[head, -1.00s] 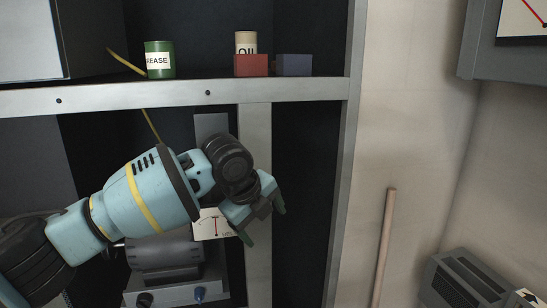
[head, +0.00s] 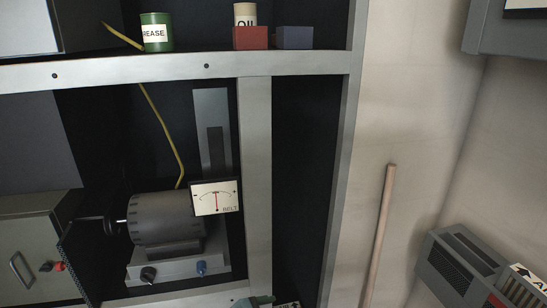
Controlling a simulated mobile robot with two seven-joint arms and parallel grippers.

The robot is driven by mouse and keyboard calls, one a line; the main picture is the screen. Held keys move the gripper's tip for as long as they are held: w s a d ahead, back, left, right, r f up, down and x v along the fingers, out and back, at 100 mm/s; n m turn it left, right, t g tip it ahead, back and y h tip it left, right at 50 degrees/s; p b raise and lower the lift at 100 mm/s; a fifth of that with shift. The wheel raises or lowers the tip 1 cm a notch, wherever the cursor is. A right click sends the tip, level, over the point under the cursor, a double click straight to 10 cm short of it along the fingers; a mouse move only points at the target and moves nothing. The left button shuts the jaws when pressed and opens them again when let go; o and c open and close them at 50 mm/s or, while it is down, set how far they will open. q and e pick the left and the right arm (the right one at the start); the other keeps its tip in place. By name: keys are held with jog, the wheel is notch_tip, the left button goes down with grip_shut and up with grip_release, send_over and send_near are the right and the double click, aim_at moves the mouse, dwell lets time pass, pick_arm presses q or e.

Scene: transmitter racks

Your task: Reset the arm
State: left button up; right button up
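My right gripper is not in view.
A grey motor (head: 165,220) with a "BELT" gauge (head: 216,197) stands in the rack's lower bay. A pole (head: 381,230) leans right.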

pick_arm(q)
jog(key=s+a+f+n+y, duration=0.2)
jog(key=s+a+f+n, duration=0.2)
jog(key=s+a, duration=0.3)
jog(key=s+a+f+n+t+y, duration=0.1)
jog(key=s+a+f+n, duration=0.3)
jog(key=s, duration=0.5)
jog(key=s+a+f+n+t+y, duration=0.1)
jog(key=s+a+f+n+y, duration=0.2)
jog(key=s+a+f, duration=0.4)
jog(key=s+a+y, duration=0.1)
jog(key=a, duration=0.2)
jog(key=shift+s+a+f+n, duration=0.15)
jog(key=shift+s+n, duration=0.2)
jog(key=shift+n, duration=0.05)
